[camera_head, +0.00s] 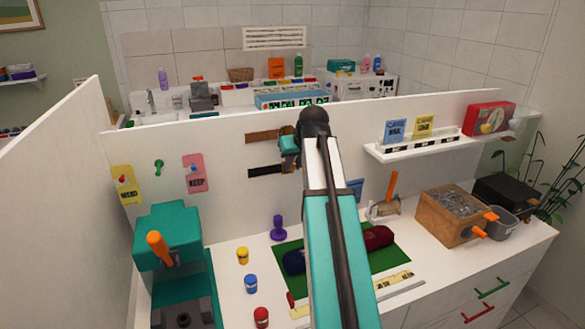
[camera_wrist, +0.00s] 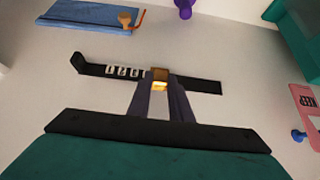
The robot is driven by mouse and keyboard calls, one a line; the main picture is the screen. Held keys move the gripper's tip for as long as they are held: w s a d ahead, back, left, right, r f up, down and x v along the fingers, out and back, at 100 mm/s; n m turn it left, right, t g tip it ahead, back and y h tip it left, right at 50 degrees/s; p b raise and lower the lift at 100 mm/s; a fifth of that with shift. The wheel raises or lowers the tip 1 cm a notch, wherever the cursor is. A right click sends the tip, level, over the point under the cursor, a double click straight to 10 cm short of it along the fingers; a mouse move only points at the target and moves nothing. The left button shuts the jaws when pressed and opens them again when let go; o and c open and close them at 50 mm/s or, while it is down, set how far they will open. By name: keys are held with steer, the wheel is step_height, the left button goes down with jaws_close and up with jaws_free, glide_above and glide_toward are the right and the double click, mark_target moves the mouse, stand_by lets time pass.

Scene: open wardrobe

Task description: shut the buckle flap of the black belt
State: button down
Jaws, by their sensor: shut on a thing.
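The black belt (camera_head: 264,172) is a dark strap lying flat against the white partition panel, with its right part behind my arm in the head view. In the wrist view the black belt (camera_wrist: 205,86) runs across the middle, with small white number tiles to the left of a brown-gold buckle flap (camera_wrist: 159,74). My gripper (camera_wrist: 160,88) has its two fingers close together at the flap, shut on it, with a bright gold spot between the tips. The flap's exact angle is hard to tell. In the head view my gripper (camera_head: 290,150) is small and partly covered by my arm.
A brown belt (camera_head: 262,136) hangs just above the black one. A pink card (camera_head: 194,172) is to the left. A purple stamp (camera_head: 278,228) stands on the counter below. A blue cloth (camera_wrist: 95,15) shows in the wrist view. A shelf (camera_head: 420,148) is at right.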

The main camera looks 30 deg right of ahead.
steer(key=f+t+b, duration=0.1)
steer(key=t+b, duration=0.1)
steer(key=b, duration=0.2)
steer(key=f+t+h+b, duration=0.1)
steer(key=t+b, duration=0.1)
steer(key=b, duration=0.3)
steer(key=f+t+b, duration=0.1)
steer(key=t+b, duration=0.1)
steer(key=b, duration=0.2)
steer(key=shift+s+f+h, duration=0.2)
steer(key=shift+f+h, duration=0.15)
steer(key=shift+h, duration=0.05)
steer(key=t+b, duration=0.1)
steer(key=b, duration=0.2)
steer(key=shift+f, duration=0.3)
steer(key=t+b, duration=0.1)
steer(key=b, duration=0.4)
steer(key=f+t+b, duration=0.1)
steer(key=b, duration=0.4)
steer(key=w+f+t+h+b, duration=0.1)
steer(key=t+b, duration=0.1)
steer(key=b, duration=0.3)
steer(key=shift+d+b, duration=0.1)
steer(key=shift+b, duration=0.2)
steer(key=shift+w+t+b, duration=0.15)
steer(key=shift+t+b, duration=0.35)
steer(key=shift+b, duration=1.2)
steer(key=shift+r, duration=0.1)
steer(key=c, duration=1.6)
jaws_free()
